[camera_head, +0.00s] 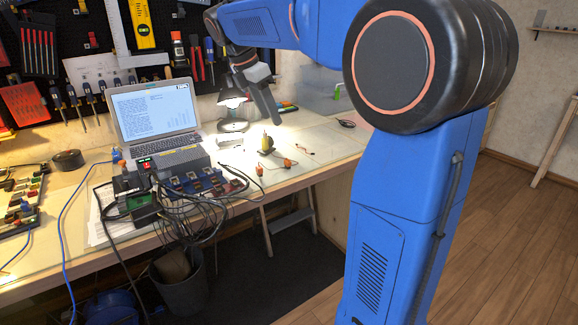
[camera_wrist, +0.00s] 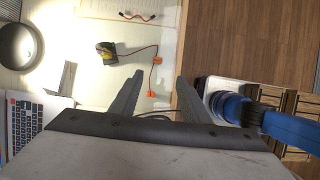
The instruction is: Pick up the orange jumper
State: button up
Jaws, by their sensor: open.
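The orange jumper (camera_head: 287,163) shows as two small orange ends on the worktop, in front of the lamp. In the wrist view its ends (camera_wrist: 157,61) are joined by a thin dark wire, one end lying nearer my gripper. A thin wire also runs from the upper end towards a small yellow-and-black part (camera_wrist: 107,53); I cannot tell whether they are joined. My gripper (camera_head: 268,108) hangs above the worktop, apart from the jumper. In the wrist view my gripper (camera_wrist: 160,76) is open and empty, with the jumper seen between and beyond the fingertips.
A short red-ended wire (camera_wrist: 137,16) lies farther off. The laptop (camera_head: 155,110), desk lamp (camera_head: 233,125) and a clutter of black cables and boxes (camera_head: 170,185) stand to the left. The worktop edge (camera_head: 290,186) is close to the jumper. A tool-hung pegboard rises behind.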

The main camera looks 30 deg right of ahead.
send_near(288, 159)
jog(key=d+f, duration=0.1)
jog(key=shift+a+x, duration=0.1)
jog(key=shift+x, duration=1.6)
jog(key=shift+a+x, duration=0.15)
jog(key=shift+x, duration=1.6)
jog(key=shift+w+f, duration=0.1)
jog(key=shift+w, duration=0.1)
grip_shut()
